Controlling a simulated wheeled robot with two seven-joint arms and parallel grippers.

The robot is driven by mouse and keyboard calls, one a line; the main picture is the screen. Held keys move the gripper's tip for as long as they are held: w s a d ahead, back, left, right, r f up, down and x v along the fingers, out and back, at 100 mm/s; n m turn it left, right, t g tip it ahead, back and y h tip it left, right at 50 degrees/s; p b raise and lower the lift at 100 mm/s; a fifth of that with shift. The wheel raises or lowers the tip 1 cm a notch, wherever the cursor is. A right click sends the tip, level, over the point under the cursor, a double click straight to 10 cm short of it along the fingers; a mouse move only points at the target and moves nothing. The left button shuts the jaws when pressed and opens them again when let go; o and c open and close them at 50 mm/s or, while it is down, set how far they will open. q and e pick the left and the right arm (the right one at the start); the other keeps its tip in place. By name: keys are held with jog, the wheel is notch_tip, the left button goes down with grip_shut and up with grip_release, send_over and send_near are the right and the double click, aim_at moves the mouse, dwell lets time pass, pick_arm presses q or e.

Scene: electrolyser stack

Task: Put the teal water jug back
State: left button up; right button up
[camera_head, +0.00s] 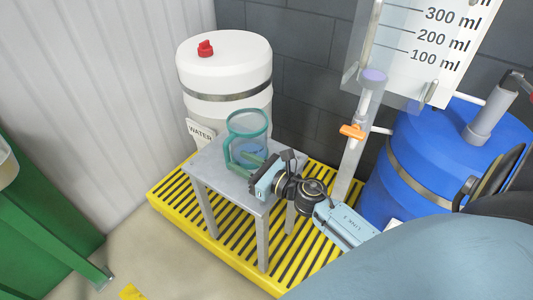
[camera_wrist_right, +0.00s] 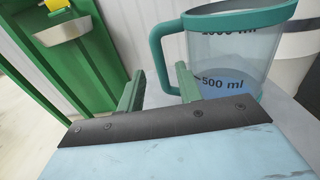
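The teal water jug (camera_head: 247,136) is clear with a teal rim and handle. It stands upright on a small grey table (camera_head: 208,165). In the right wrist view the jug (camera_wrist_right: 228,58) holds some bluish water near the 500 ml mark. My right gripper (camera_head: 250,164) is at the jug's near side, low over the table. In the wrist view its two green fingers (camera_wrist_right: 160,74) are apart, and the jug's handle shows between and just beyond them. I cannot tell if they touch it. My left gripper is not in view.
A white water drum (camera_head: 225,65) with a red cap stands behind the table. A blue drum (camera_head: 410,165) and a clear measuring column (camera_head: 350,165) are at the right. The table stands on a yellow slatted platform (camera_head: 175,200). A green frame (camera_head: 40,190) is at the left.

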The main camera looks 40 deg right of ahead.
jog(key=v, duration=0.8)
jog(key=shift+s, duration=0.2)
jog(key=m, duration=0.1)
jog(key=m+h, duration=0.1)
jog(key=d+m, duration=0.1)
jog(key=shift+r+t+h, duration=0.25)
jog(key=shift+t+h, duration=0.15)
jog(key=m+h, duration=0.1)
jog(key=m, duration=0.2)
jog(key=d+m+h, duration=0.1)
jog(key=m+h, duration=0.1)
jog(key=m, duration=0.1)
jog(key=d+m+h, duration=0.1)
jog(key=m, duration=0.2)
jog(key=shift+w+d+f+m+h, duration=0.1)
jog(key=shift+d+m+h, duration=0.1)
jog(key=shift+m+h, duration=0.15)
jog(key=s+a+f+m+g, duration=0.4)
jog(key=s+f+m+g, duration=0.2)
jog(key=m, duration=0.6)
jog(key=s+a+f+m+g, duration=0.5)
jog(key=s+m+g, duration=0.3)
jog(key=m, duration=0.5)
jog(key=s, duration=0.2)
jog(key=shift+s+a+f, duration=0.25)
jog(key=shift+f, duration=0.15)
